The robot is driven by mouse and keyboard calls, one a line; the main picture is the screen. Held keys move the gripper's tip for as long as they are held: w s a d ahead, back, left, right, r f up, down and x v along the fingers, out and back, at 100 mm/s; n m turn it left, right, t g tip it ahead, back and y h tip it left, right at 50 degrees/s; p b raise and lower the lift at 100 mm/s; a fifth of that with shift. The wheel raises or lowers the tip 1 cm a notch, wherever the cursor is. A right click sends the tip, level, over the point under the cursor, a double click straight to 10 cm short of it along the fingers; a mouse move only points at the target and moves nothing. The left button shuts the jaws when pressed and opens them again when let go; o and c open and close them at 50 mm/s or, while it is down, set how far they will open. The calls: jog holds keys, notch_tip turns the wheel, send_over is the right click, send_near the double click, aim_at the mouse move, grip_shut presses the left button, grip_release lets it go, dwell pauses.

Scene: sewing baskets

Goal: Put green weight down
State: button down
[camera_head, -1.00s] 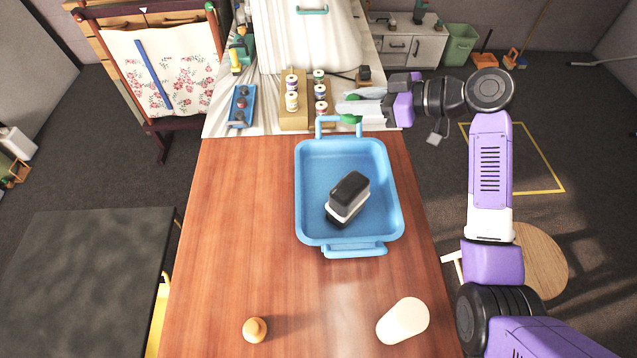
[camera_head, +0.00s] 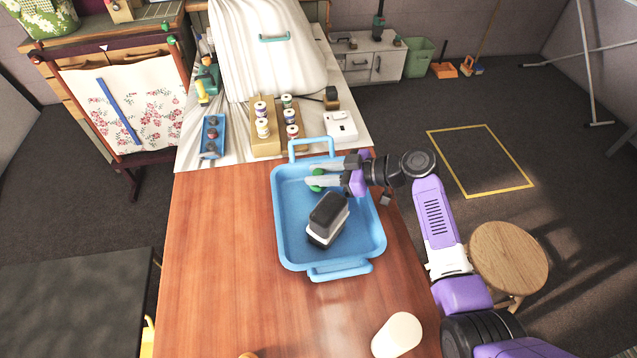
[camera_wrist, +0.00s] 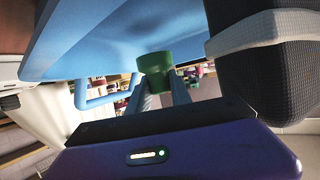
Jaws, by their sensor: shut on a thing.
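The green weight (camera_head: 317,181) is between the fingertips of my gripper (camera_head: 318,178), over the far part of the blue tray (camera_head: 293,235). In the wrist view the green weight (camera_wrist: 156,70) sits at the ends of the fingers, with the tray's blue surface (camera_wrist: 110,40) close to it. My gripper is shut on the weight. I cannot tell whether the weight touches the tray floor. A black and white block-shaped thing (camera_head: 328,217) lies in the tray, nearer than my gripper.
A white cylinder (camera_head: 397,335) stands near the table's front right. A wooden stand with several spools (camera_head: 266,147), a small blue tray (camera_head: 213,137) and a white box (camera_head: 341,127) are beyond the tray. The wooden table left of the tray (camera_head: 220,240) is clear.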

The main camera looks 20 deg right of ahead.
jog(key=shift+f, duration=1.85)
jog(key=shift+f, duration=0.15)
jog(key=c, duration=1.2)
grip_release()
jog(key=shift+o, duration=0.2)
jog(key=shift+r, duration=0.25)
jog(key=b+v, duration=0.1)
jog(key=v, duration=1.1)
